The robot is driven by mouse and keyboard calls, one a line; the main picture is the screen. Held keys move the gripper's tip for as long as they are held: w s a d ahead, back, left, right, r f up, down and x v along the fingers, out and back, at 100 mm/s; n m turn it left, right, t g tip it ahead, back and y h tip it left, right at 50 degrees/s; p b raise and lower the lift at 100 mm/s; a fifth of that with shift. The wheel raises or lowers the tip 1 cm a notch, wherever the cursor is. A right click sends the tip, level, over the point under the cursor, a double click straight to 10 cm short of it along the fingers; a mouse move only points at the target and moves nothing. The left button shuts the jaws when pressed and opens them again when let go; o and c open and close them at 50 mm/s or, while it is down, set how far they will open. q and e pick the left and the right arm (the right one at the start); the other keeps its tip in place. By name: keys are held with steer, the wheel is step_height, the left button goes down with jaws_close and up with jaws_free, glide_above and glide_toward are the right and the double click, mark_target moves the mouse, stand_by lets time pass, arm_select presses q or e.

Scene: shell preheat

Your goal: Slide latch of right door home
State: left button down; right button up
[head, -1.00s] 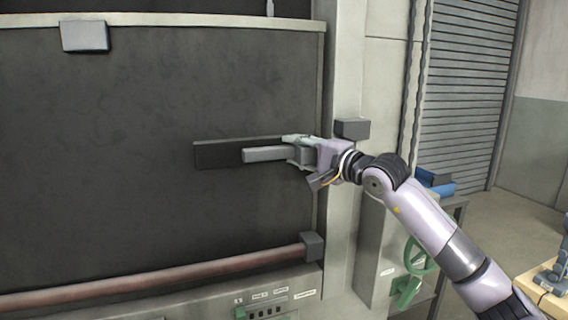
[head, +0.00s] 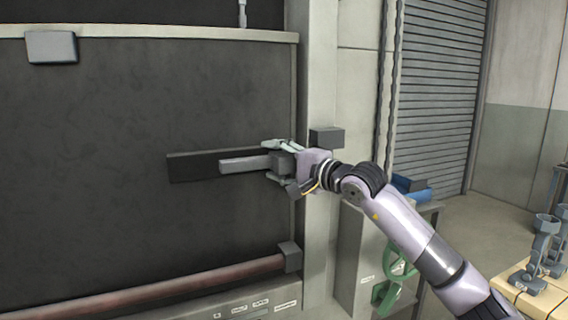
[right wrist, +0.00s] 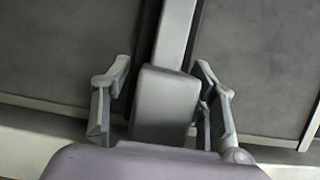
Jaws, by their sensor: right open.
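The right door (head: 100,130) is a large dark panel on the left of the head view. Its latch (head: 240,165) is a light grey bar with a thicker grey block at its right end, in front of a dark horizontal plate (head: 192,167). My right gripper (head: 270,162) is around that end block with open jaws. In the right wrist view, the latch's end block (right wrist: 165,105) stands between the two fingers of my right gripper (right wrist: 161,70). A gap shows on the left side; contact on the right is unclear. My left gripper is not in view.
A grey block (head: 326,138) sits on the pale door frame, right of the latch. A green handwheel (head: 393,285) and a table with grey items (head: 535,290) are at the lower right.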

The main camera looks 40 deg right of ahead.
mark_target(294, 166)
steer(key=shift+s+d+f, duration=0.15)
steer(key=shift+s+d, duration=0.05)
steer(key=shift+s, duration=0.25)
steer(key=s, duration=0.2)
steer(key=shift+s+d, duration=0.1)
steer(key=shift+s, duration=0.2)
steer(key=s+d, duration=0.1)
steer(key=s, duration=0.7)
steer(key=shift+s, duration=0.2)
steer(key=shift+d, duration=0.1)
